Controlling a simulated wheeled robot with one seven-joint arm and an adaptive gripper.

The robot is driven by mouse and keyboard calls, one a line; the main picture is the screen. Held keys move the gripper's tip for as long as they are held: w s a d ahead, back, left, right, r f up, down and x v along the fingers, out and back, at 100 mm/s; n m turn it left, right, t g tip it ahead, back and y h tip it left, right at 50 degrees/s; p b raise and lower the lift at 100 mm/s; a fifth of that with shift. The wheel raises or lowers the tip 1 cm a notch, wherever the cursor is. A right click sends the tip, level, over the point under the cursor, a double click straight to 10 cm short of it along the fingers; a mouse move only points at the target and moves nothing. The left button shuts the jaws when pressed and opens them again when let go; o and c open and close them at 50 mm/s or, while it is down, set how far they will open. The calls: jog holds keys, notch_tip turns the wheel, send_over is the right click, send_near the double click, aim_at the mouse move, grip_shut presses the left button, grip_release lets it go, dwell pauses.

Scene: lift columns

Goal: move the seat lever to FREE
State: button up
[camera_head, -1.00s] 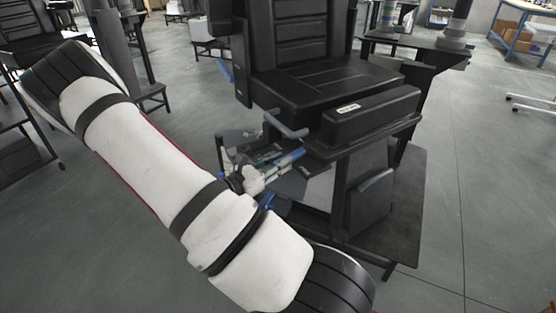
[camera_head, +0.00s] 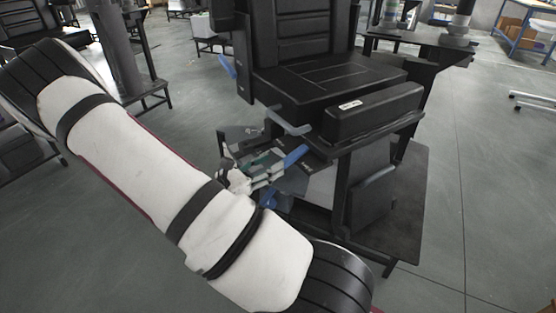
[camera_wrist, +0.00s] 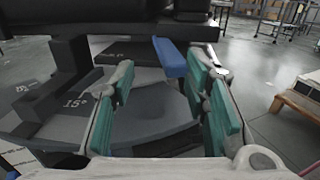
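The seat lever appears as a blue handle (camera_head: 297,155) below the front left part of the black seat (camera_head: 330,80). In the wrist view the blue lever (camera_wrist: 170,58) points toward me, just beyond the fingertips and nearer the right finger. My gripper (camera_head: 266,168) is beside the lever, to its lower left in the head view. In the wrist view my gripper (camera_wrist: 163,78) is open, with teal pads apart and nothing between them. A short label lies left of the lever, too small to read surely.
A grey-blue handle (camera_head: 287,123) sits just above the lever. Another blue lever (camera_head: 227,66) is beside the backrest. A black padded block (camera_head: 374,112) overhangs on the right. A grey plate with angle marks (camera_wrist: 65,100) is below left. Open floor (camera_head: 480,200) lies right.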

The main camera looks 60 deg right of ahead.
jog(key=v, duration=0.7)
jog(key=shift+a, duration=0.25)
dwell(0.5)
